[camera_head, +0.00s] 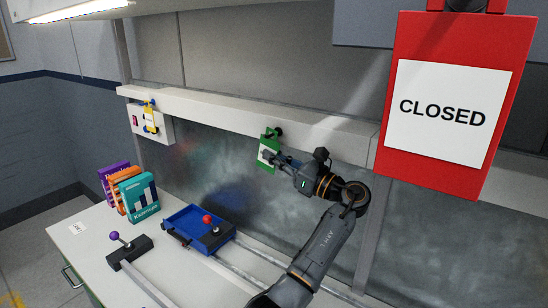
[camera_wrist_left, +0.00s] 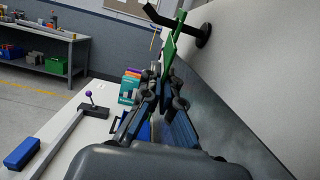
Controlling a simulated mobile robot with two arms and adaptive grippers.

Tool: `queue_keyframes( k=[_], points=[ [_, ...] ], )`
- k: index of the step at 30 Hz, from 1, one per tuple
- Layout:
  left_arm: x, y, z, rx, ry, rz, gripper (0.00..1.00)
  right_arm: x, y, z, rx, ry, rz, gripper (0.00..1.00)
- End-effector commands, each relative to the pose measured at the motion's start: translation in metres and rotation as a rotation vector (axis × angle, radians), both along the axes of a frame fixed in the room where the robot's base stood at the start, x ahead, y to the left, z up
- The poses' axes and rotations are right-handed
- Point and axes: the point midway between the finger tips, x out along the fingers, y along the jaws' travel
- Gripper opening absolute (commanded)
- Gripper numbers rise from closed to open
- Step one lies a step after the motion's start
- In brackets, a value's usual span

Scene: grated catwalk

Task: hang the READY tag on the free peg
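The green tag (camera_head: 266,162) has a white label too small to read. It also shows edge-on in the wrist view (camera_wrist_left: 173,44). My left gripper (camera_head: 270,157) is at its lower part, with its fingers (camera_wrist_left: 165,78) closed on the tag. A dark peg (camera_head: 277,132) sticks out of the white rail at the tag's top. In the wrist view this black peg (camera_wrist_left: 203,36) has a round base on the wall and crosses the tag's upper end; whether it passes through the tag's hole I cannot tell. My right gripper is not in view.
A red CLOSED tag (camera_head: 452,185) hangs large at the right. A yellow tag (camera_head: 150,121) hangs at a peg on the left. On the bench (camera_head: 85,250) are several books (camera_head: 139,198), a blue tray (camera_head: 186,221) and a purple-knobbed lever (camera_head: 115,236).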

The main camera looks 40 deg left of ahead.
Motion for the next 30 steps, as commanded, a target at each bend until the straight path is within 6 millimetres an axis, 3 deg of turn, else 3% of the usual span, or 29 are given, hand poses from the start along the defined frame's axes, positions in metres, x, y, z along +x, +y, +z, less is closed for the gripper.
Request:
queue_keyframes(
  k=[1, 5, 6, 17, 30],
  points=[
    [0.000, 0.000, 0.000, 0.000, 0.000, 0.000, 0.04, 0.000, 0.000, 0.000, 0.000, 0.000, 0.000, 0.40],
    [0.000, 0.000, 0.000, 0.000, 0.000, 0.000, 0.30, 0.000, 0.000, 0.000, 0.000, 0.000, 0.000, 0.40],
    [0.000, 0.000, 0.000, 0.000, 0.000, 0.000, 0.32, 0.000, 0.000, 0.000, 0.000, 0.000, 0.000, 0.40],
    [0.001, -0.006, -0.001, -0.001, 0.000, -0.002, 0.32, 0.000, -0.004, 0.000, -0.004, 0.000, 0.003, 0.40],
    [0.011, -0.088, -0.019, -0.002, 0.001, -0.003, 0.32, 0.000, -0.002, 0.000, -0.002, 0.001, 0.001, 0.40]
  ],
)
